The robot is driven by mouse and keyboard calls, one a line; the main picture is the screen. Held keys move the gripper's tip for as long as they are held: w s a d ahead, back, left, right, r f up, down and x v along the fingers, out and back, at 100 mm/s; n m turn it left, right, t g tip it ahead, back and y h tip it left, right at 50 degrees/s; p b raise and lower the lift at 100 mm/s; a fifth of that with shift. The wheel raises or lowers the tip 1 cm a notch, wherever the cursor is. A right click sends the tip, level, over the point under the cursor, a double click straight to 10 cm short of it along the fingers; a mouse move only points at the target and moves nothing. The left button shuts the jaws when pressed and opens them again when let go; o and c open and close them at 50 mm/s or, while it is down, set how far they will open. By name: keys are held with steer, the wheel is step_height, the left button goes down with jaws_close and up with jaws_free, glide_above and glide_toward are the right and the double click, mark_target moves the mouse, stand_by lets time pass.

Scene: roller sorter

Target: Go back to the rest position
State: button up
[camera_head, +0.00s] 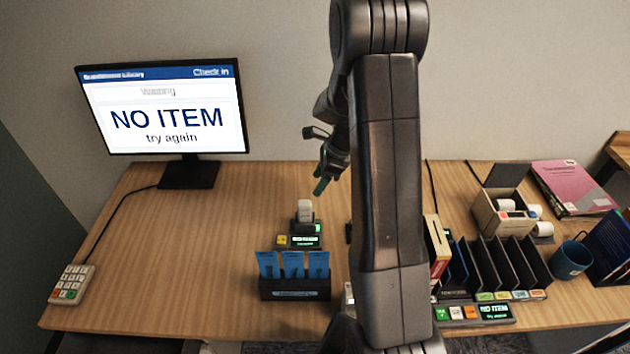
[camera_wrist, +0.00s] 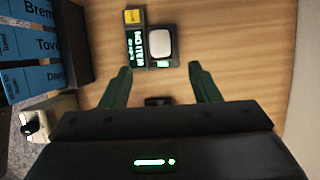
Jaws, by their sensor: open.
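My gripper (camera_head: 321,180) hangs above the middle of the desk (camera_head: 200,230), partly behind my own arm in the head view. In the wrist view my gripper (camera_wrist: 160,82) has its two green fingers spread wide, with nothing held between them. Past the fingertips is a small dark device with a white block on it (camera_wrist: 161,46), a lit green display and a yellow button. In the head view this device (camera_head: 305,218) stands on the desk below the gripper, apart from it.
A holder with blue cards (camera_head: 294,293) stands in front of the device. A monitor (camera_head: 160,110) reading "NO ITEM" and a keypad (camera_head: 71,284) are at left.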

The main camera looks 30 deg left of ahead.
mark_target(305, 203)
stand_by(0.5)
steer(key=b+x, duration=0.9)
steer(key=x, duration=0.4)
steer(key=shift+f, duration=0.25)
steer(key=shift+r, duration=0.25)
